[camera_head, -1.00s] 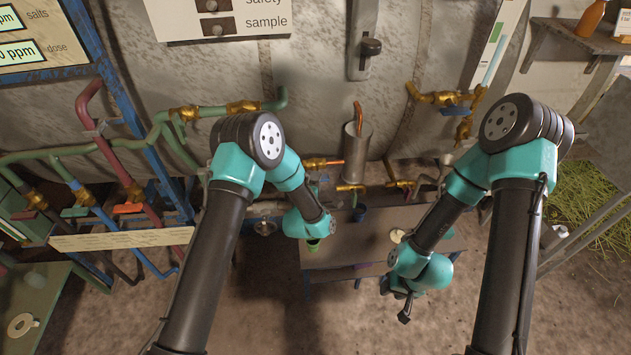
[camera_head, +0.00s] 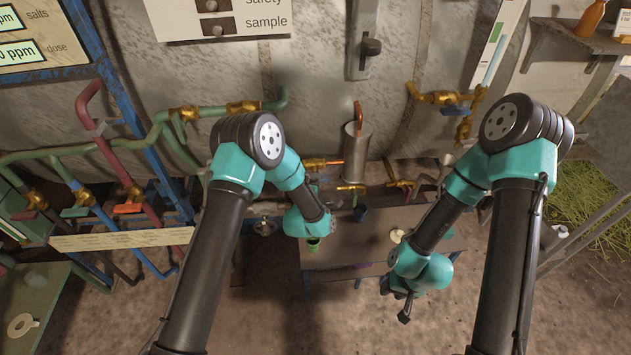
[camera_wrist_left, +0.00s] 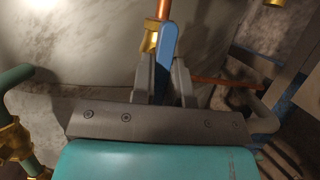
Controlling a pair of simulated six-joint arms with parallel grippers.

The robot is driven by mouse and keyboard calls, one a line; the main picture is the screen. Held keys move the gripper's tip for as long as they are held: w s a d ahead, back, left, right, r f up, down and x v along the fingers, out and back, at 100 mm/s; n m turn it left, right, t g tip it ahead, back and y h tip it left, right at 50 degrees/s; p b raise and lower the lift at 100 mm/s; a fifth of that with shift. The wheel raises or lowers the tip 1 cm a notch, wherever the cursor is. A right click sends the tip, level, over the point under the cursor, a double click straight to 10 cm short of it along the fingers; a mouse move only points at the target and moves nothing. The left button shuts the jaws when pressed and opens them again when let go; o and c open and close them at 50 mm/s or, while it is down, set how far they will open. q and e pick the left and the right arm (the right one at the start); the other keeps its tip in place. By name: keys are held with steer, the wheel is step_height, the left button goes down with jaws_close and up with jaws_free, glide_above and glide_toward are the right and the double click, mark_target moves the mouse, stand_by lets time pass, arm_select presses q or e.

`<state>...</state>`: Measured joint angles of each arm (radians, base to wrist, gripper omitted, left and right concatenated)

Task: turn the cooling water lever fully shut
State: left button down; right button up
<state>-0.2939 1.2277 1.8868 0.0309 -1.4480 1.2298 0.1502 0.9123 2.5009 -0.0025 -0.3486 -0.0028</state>
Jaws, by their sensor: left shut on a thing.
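A blue lever (camera_wrist_left: 168,45) on a brass valve (camera_wrist_left: 151,40) with a copper pipe shows at the top of the left wrist view. My left gripper (camera_wrist_left: 165,66) has one grey finger on each side of the lever and is shut on it. The lever's lower end is hidden between the fingers. In the head view the left arm's wrist hides this gripper and the lever, near the brass valves below the tank. My right gripper (camera_head: 405,303) hangs low at the right, in front of the bench and away from the valves. Its finger opening is too small to tell.
A metal cylinder (camera_head: 355,143) with a copper pipe stands behind. Red, green and blue pipes with valves fill the left side. The floor in front is clear.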

arm_select(q)
steer(key=shift+m, duration=0.5)
steer(key=m+g+y, duration=0.1)
steer(key=m, duration=0.2)
steer(key=shift+r+g, duration=0.15)
steer(key=shift+g, duration=0.15)
steer(key=m+g+y, duration=0.1)
steer(key=m, duration=0.2)
steer(key=m+g+y, duration=0.1)
steer(key=m+y, duration=0.1)
steer(key=m, duration=0.1)
steer(key=shift+d+m+y, duration=0.1)
steer(key=shift+m+y, duration=0.2)
steer(key=m+y, duration=0.2)
steer(key=m, duration=0.1)
stand_by(0.4)
steer(key=c, duration=1.1)
jaws_free()
